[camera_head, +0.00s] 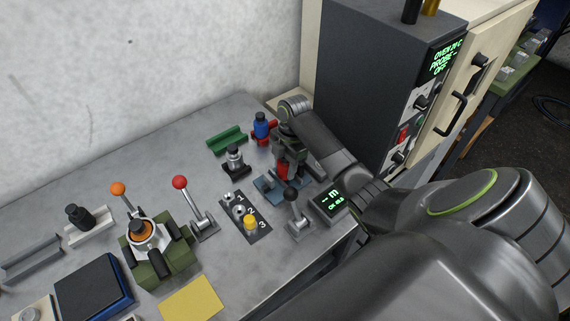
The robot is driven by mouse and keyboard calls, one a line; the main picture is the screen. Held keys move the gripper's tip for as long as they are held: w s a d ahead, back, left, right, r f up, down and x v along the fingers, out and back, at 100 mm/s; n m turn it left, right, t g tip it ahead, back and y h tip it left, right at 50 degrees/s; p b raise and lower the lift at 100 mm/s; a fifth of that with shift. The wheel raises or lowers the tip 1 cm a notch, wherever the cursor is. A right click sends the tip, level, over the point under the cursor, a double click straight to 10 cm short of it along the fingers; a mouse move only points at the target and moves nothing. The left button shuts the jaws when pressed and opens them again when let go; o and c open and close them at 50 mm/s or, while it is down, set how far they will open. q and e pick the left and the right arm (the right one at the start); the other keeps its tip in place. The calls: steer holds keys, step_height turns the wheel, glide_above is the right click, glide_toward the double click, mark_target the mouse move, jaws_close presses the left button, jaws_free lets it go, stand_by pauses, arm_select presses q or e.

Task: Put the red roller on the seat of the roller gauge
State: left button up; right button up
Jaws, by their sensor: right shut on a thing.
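The red roller (283,170) is upright under my right gripper (287,158), which is shut on it. The roller's upper part is hidden by the fingers. The blue-grey seat (266,186) of what looks like the roller gauge is directly below and slightly left of the roller. I cannot tell whether the roller touches the seat. A dark display box (329,202) with green characters stands right of the seat. My left gripper is not in view.
A blue cylinder in a red holder (262,127), a green channel block (227,139) and a dark knobbed fixture (234,158) stand behind and left. A black-knobbed lever (296,213) and a numbered plate (244,218) are in front. The dark oven (375,75) rises behind my arm.

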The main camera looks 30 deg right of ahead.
steer(key=o, duration=1.2)
steer(key=shift+o, duration=0.2)
steer(key=shift+r, duration=0.15)
steer(key=r, duration=0.2)
steer(key=r+b, duration=0.1)
steer(key=d+r, duration=0.1)
steer(key=r, duration=0.1)
steer(key=shift+w+r+b, duration=0.1)
steer(key=shift+r+b, duration=0.25)
steer(key=shift+b, duration=0.05)
steer(key=r+p, duration=0.2)
steer(key=r, duration=0.1)
steer(key=r+p, duration=0.1)
steer(key=shift+d+r, duration=0.2)
steer(key=shift+d, duration=0.05)
steer(key=shift+d+r+p, duration=0.15)
steer(key=shift+r+p, duration=0.6)
steer(key=shift+r, duration=0.1)
steer(key=shift+f, duration=0.1)
